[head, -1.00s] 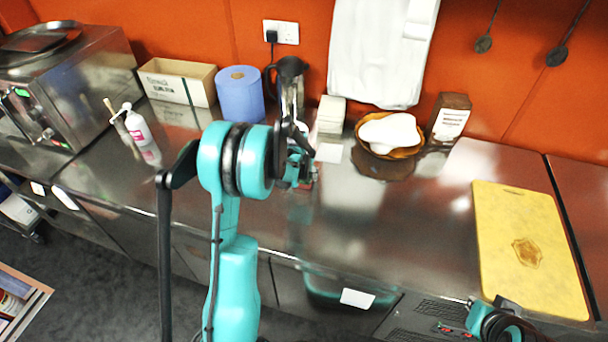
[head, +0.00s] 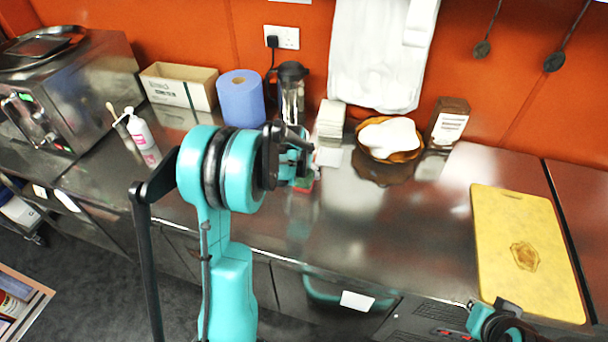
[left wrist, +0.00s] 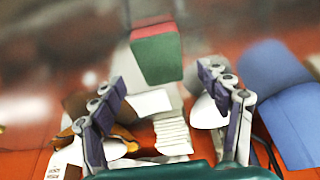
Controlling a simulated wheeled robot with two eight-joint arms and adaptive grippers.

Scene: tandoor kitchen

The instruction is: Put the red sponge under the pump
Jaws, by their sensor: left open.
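The red sponge (head: 304,184), with a green layer, lies on the steel counter beside my left gripper (head: 298,158). In the left wrist view the sponge (left wrist: 156,55) shows its green and red faces beyond and between the fingertips of the open left gripper (left wrist: 162,78), which looks empty. The pump is a white bottle with a pink label (head: 140,131), standing at the left of the counter. My right gripper (head: 490,318) is at the lower right near the counter's front edge; its jaws are too small and dark to tell.
A cardboard box (head: 178,87) is behind the pump. A yellow board (head: 520,225) lies at right. The middle counter is clear.

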